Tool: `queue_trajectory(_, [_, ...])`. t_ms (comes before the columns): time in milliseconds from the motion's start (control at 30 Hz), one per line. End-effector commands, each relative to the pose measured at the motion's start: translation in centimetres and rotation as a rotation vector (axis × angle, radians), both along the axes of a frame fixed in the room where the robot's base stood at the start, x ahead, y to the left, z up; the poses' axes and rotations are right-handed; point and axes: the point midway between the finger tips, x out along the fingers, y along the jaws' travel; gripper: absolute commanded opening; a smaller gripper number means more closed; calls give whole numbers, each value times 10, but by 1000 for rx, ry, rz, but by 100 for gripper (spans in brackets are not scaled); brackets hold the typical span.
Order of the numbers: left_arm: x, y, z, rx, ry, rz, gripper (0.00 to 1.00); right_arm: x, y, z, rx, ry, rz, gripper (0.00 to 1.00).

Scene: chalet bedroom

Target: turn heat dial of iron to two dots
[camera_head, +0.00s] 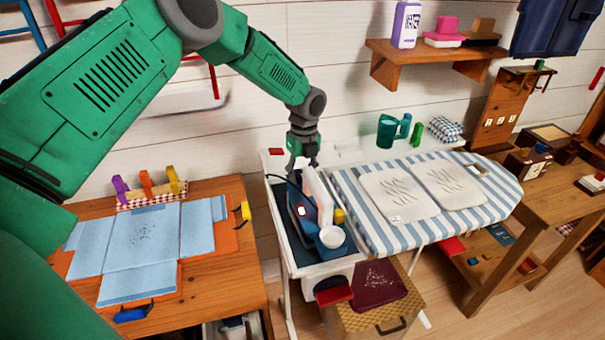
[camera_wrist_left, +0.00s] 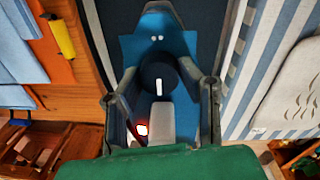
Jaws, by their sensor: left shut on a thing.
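The blue iron (camera_head: 296,204) stands on the dark tray at the left end of the ironing board, below my left gripper (camera_head: 302,163). In the left wrist view, the iron's blue face (camera_wrist_left: 151,22) has two pale dots near its top. Below them is the round dark heat dial (camera_wrist_left: 158,70) with a white line on its lower side. My left gripper (camera_wrist_left: 158,74) is shut on the dial, one finger on each side. A small red-and-white light (camera_wrist_left: 141,130) shows below the dial. My right gripper is not in view.
A striped ironing board (camera_head: 455,216) with folded cloths extends right of the tray. A wooden table (camera_head: 218,285) with a blue folded cloth is at left.

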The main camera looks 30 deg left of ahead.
Motion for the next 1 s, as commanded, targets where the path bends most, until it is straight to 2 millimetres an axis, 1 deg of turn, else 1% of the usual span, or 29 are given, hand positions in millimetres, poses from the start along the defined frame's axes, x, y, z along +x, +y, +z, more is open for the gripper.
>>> queue_trajectory(533, [1, 1, 1, 1, -3, -28, 4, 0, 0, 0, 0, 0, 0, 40])
queue_trajectory(567, [1, 1, 1, 1, -3, -28, 36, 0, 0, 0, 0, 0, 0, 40])
queue_trajectory(600, [1, 1, 1, 1, -3, -28, 50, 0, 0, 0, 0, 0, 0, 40])
queue_trajectory(633, [1, 0, 1, 1, -3, -28, 53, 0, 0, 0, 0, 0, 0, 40])
queue_trajectory(900, [1, 0, 0, 1, 0, -27, 53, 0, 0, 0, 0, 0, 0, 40])
queue_trajectory(1000, [1, 0, 5, 0, -1, -27, 53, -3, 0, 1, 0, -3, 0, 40])
